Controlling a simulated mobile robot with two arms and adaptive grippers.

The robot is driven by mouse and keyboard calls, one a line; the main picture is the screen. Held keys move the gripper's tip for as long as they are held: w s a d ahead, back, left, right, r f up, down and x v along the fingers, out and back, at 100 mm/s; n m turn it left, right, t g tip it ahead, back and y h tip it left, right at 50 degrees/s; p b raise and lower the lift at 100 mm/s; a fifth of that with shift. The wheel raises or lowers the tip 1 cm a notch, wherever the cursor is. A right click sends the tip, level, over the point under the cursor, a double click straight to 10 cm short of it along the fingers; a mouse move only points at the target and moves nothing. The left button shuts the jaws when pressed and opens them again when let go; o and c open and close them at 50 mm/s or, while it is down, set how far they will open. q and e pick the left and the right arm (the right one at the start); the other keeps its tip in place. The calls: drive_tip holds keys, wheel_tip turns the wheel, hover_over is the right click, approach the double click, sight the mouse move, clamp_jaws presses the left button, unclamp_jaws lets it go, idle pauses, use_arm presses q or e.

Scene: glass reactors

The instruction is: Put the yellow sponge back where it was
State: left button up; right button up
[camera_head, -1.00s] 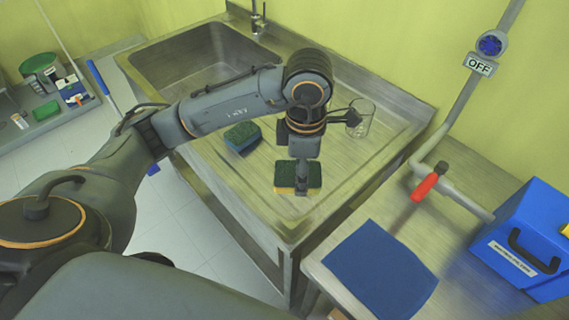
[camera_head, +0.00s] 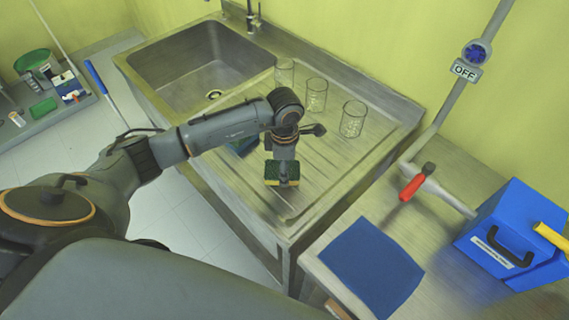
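The yellow sponge (camera_head: 272,178), with a dark green top and yellow lower edge, is at the near part of the ribbed steel drainboard (camera_head: 325,178). My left gripper (camera_head: 284,178) points down at it, with its fingers closed around the sponge's middle. The small gap between sponge and drainboard, if any, cannot be made out. A blue sponge (camera_head: 243,149) lies on the drainboard to the left, partly hidden by my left arm. My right gripper is not in view.
Several glass beakers, one at the right (camera_head: 353,119), stand along the back of the drainboard. The sink basin (camera_head: 190,72) is at the back left. A blue mat (camera_head: 372,266) and a blue box (camera_head: 512,235) are on the right bench, below a red-handled valve (camera_head: 412,187).

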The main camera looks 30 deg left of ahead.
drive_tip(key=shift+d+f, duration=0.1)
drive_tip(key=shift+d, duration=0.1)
use_arm(q)
drive_tip(key=shift+f, duration=0.2)
drive_tip(key=o, duration=1)
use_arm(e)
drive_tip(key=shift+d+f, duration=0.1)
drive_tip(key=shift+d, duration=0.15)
use_arm(q)
drive_tip(key=shift+r, duration=0.15)
drive_tip(key=shift+r, duration=0.2)
wheel_tip(320, 180, up, 12)
drive_tip(key=b, duration=0.4)
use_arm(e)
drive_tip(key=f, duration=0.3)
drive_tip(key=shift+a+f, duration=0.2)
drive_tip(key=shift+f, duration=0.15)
